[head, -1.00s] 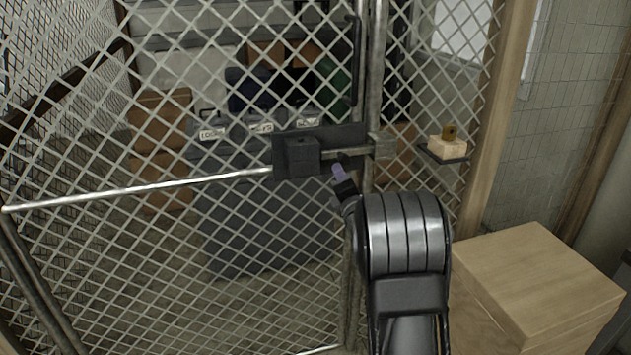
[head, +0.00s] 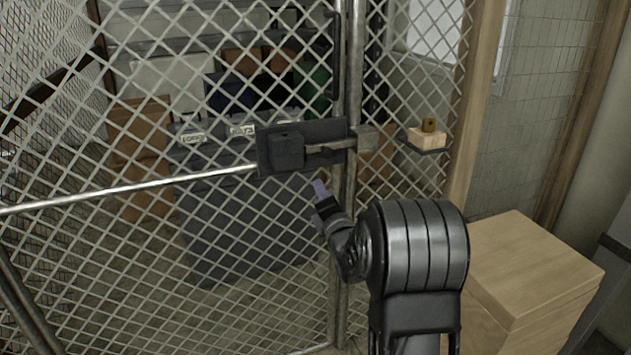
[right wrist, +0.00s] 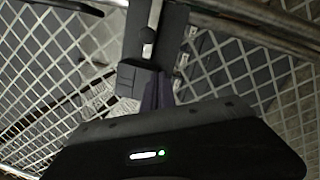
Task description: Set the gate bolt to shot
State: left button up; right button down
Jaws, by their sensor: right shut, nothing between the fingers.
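The gate bolt is a dark plate (head: 265,158) with a boxy housing (head: 287,151) on the mesh gate. Its metal bar (head: 335,146) runs right from the housing to the grey keeper (head: 367,139) on the post, reaching its edge; I cannot tell how far it enters. The bar (right wrist: 154,15) and plate (right wrist: 173,35) also show in the right wrist view. My right gripper (head: 320,187) is shut and empty, just below the bolt and apart from it in the head view. Its purple fingers (right wrist: 157,93) point towards the bolt in the wrist view. My left gripper is not in view.
The gate's mesh and a pale horizontal rail (head: 130,190) fill the left. A wooden box (head: 525,265) stands at the lower right. A small shelf (head: 425,149) beside the post carries a wooden block with a brass-coloured item. Grey bins (head: 235,215) stand behind the mesh.

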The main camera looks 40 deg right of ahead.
jog(key=shift+a+v, duration=0.2)
jog(key=shift+v, duration=0.85)
jog(key=shift+a+v, duration=0.15)
jog(key=shift+v, duration=0.9)
jog(key=shift+w+r, duration=0.15)
